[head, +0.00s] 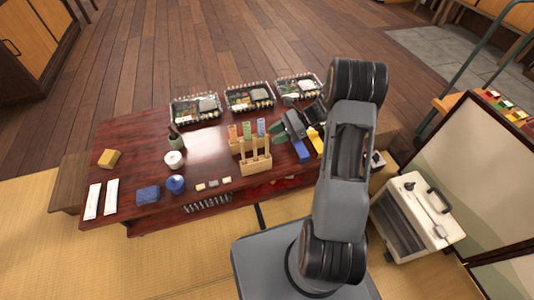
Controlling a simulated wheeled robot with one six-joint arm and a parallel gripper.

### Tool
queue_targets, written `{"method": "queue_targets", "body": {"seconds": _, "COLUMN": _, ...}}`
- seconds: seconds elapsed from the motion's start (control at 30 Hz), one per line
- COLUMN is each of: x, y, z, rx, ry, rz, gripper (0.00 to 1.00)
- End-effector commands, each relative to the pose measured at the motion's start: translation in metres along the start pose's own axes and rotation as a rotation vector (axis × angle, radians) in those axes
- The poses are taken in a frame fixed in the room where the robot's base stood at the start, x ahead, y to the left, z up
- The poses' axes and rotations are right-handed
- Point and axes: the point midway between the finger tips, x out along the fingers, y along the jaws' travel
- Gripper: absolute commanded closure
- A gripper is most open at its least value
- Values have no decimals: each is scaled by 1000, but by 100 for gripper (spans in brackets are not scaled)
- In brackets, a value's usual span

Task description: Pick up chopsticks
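I cannot make out chopsticks for certain. Two slim white paper packets, a left one (93,201) and a right one (111,197), lie side by side at the left end of the dark red table (140,150); they could be chopstick sleeves. A wooden rack (256,168) with several upright slim pieces with orange, green and blue tops stands nearer the middle. My gripper (286,131) is just right of the rack's coloured tops, far from the packets. Its fingers are small and partly dark against the table, so its opening and any held thing are unclear.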

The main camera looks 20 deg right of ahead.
Motion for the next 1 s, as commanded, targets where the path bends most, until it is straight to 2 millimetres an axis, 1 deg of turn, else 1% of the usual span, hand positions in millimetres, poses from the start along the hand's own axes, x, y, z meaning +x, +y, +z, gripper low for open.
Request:
{"method": "queue_targets", "body": {"seconds": 0.03, "x": 9, "y": 0, "z": -5, "rx": 0, "ry": 1, "rz": 2, "gripper": 64}}
{"method": "queue_targets", "body": {"seconds": 0.1, "x": 19, "y": -1, "z": -6, "rx": -1, "ry": 1, "rz": 4, "gripper": 64}}
{"method": "queue_targets", "body": {"seconds": 0.23, "x": 35, "y": -1, "z": -4, "rx": -1, "ry": 1, "rz": 3, "gripper": 64}}
{"method": "queue_targets", "body": {"seconds": 0.33, "x": 39, "y": -1, "z": -3, "rx": 0, "ry": 0, "rz": 0, "gripper": 64}}
{"method": "queue_targets", "body": {"seconds": 0.5, "x": 39, "y": -1, "z": -2, "rx": 0, "ry": 0, "rz": 0, "gripper": 64}}
{"method": "queue_targets", "body": {"seconds": 0.57, "x": 39, "y": -1, "z": -2, "rx": 0, "ry": 0, "rz": 0, "gripper": 69}}
{"method": "queue_targets", "body": {"seconds": 0.8, "x": 39, "y": -1, "z": -2, "rx": 0, "ry": 0, "rz": 0, "gripper": 92}}
{"method": "queue_targets", "body": {"seconds": 0.9, "x": 39, "y": -1, "z": -2, "rx": 0, "ry": 0, "rz": 0, "gripper": 100}}
{"method": "queue_targets", "body": {"seconds": 1.0, "x": 39, "y": -1, "z": -2, "rx": 0, "ry": 0, "rz": 0, "gripper": 100}}
